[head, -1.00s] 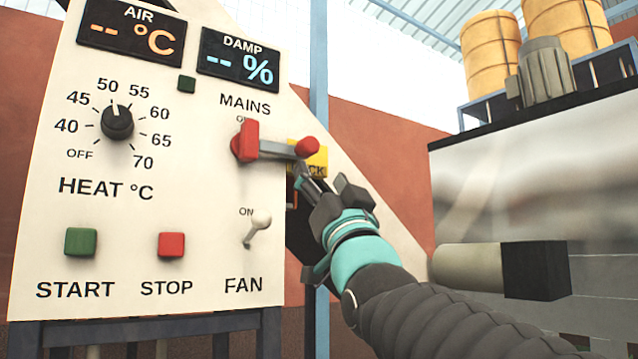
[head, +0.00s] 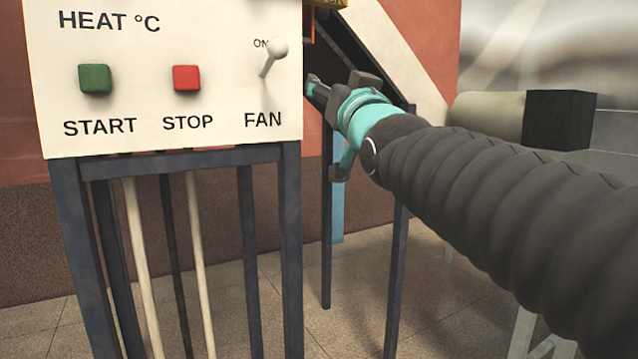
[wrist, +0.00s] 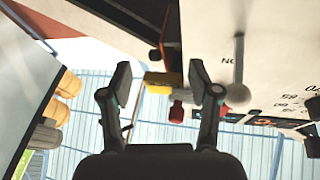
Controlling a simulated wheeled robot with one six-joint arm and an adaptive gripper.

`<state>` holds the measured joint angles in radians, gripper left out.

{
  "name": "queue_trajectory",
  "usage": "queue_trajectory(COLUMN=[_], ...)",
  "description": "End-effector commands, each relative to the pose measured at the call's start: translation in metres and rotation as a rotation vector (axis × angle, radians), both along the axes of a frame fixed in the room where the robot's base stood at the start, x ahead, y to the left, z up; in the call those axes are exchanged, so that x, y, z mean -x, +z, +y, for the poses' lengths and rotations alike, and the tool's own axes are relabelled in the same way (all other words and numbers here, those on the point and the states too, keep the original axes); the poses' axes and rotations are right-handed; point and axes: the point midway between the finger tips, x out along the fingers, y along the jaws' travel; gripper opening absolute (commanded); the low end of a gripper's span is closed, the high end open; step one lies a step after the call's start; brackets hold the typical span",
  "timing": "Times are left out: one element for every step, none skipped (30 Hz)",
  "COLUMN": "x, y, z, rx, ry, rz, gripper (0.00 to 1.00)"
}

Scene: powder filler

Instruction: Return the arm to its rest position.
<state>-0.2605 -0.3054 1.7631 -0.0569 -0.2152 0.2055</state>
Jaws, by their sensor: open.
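My gripper (head: 335,88) is just right of the control panel (head: 200,100) in the head view, near the fan switch (head: 274,56), and does not appear to touch it. In the wrist view, my gripper (wrist: 162,88) has its two fingers spread apart with nothing held between them. The fan switch's pale round knob (wrist: 237,95) shows beside the right finger. The red mains handle end (wrist: 177,112) and a yellow block (wrist: 163,80) lie beyond the fingers. My dark ribbed arm reaches in from the right of the head view.
The panel's green START button (head: 95,79) and red STOP button (head: 187,78) face me. Dark stand legs (head: 292,250) hold the panel up. A pale cylinder with a black end block (head: 558,120) sticks out at right. Tiled floor (head: 350,320) shows below.

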Motion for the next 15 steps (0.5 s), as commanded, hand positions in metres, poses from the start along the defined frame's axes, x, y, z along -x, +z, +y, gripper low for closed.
queue_trajectory(x=[-0.004, -0.006, -0.006, -0.004, -0.002, 0.002, 0.007, 0.012, 0.021, 0.028, 0.036, 0.048, 0.058, 0.068, 0.083], y=[-0.032, -0.051, -0.077, -0.097, -0.117, -0.142, -0.160, -0.179, -0.203, -0.221, -0.239, -0.261, -0.278, -0.294, -0.315], z=[0.000, -0.001, -0.004, -0.006, -0.009, -0.014, -0.017, -0.021, -0.027, -0.031, -0.036, -0.043, -0.048, -0.053, -0.060], rx=[0.036, 0.060, 0.092, 0.114, 0.137, 0.166, 0.187, 0.208, 0.234, 0.253, 0.271, 0.294, 0.308, 0.324, 0.342], ry=[-0.009, -0.015, -0.023, -0.029, -0.034, -0.041, -0.046, -0.050, -0.055, -0.059, -0.063, -0.066, -0.069, -0.071, -0.073], rz=[0.094, 0.151, 0.227, 0.283, 0.341, 0.415, 0.469, 0.522, 0.593, 0.647, 0.699, 0.767, 0.818, 0.868, 0.934], gripper=[0.62, 0.62, 0.62, 0.62, 0.62, 0.62, 0.62, 0.62, 0.62, 0.62, 0.62, 0.62, 0.62, 0.62, 0.62])
